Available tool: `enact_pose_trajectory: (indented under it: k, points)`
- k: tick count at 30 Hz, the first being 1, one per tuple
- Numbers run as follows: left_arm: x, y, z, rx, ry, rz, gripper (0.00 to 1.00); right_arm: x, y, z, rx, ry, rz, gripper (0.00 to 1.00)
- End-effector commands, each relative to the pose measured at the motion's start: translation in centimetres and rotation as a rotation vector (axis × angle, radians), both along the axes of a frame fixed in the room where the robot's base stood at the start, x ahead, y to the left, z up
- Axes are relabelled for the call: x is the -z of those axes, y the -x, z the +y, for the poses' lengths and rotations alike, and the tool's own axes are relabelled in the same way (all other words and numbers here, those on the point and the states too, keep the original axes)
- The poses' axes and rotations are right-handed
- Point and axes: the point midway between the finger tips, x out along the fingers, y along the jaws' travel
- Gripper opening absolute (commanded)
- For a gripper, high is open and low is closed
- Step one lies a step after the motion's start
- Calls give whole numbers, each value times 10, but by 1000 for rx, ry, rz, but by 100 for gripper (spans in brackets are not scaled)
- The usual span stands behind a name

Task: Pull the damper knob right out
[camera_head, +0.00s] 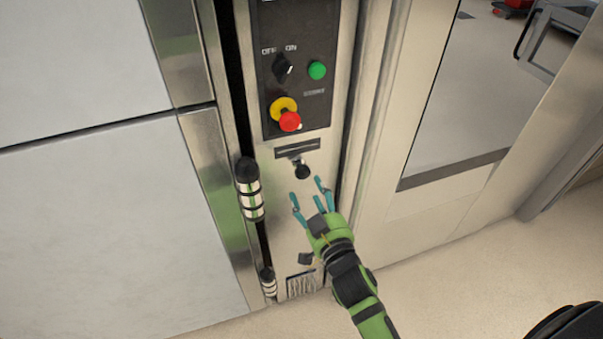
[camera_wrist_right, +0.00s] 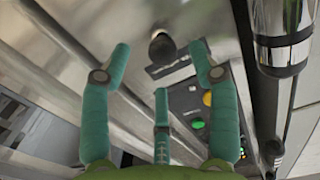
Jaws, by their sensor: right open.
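The damper knob (camera_head: 302,171) is a small black knob on a short stem, on the narrow metal panel below a dark slot plate. In the right wrist view the black knob (camera_wrist_right: 162,48) shows at the top, beyond and between the fingertips. My right gripper (camera_head: 308,193) is open and empty, just below the knob in the head view. Its teal fingers point towards the knob, with a visible gap. In the right wrist view the open fingers (camera_wrist_right: 158,62) stand to either side of the knob's line. My left gripper is not in view.
Above the knob is a black control panel (camera_head: 322,100) with a switch (camera_head: 282,68), green button (camera_head: 317,70) and red emergency button (camera_head: 289,121). Black-and-chrome hinges (camera_head: 250,190) stand out left of the panel.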

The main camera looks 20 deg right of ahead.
Motion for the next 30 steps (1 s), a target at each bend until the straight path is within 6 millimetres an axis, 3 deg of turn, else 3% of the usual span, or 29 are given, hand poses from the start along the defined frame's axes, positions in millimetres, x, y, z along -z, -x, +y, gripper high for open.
enact_pose_trajectory:
  k: [3,8,15,26,30]
  points:
    - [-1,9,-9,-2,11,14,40,-11,-9,-1,3,-2,-23,61]
    - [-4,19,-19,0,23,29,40,-12,-34,0,3,-3,-23,61]
    - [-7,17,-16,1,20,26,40,-10,-64,2,2,-3,-21,61]
    - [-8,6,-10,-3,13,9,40,-9,-70,2,2,-3,-20,61]
    - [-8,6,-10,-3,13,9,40,-9,-70,2,2,-3,-20,9]
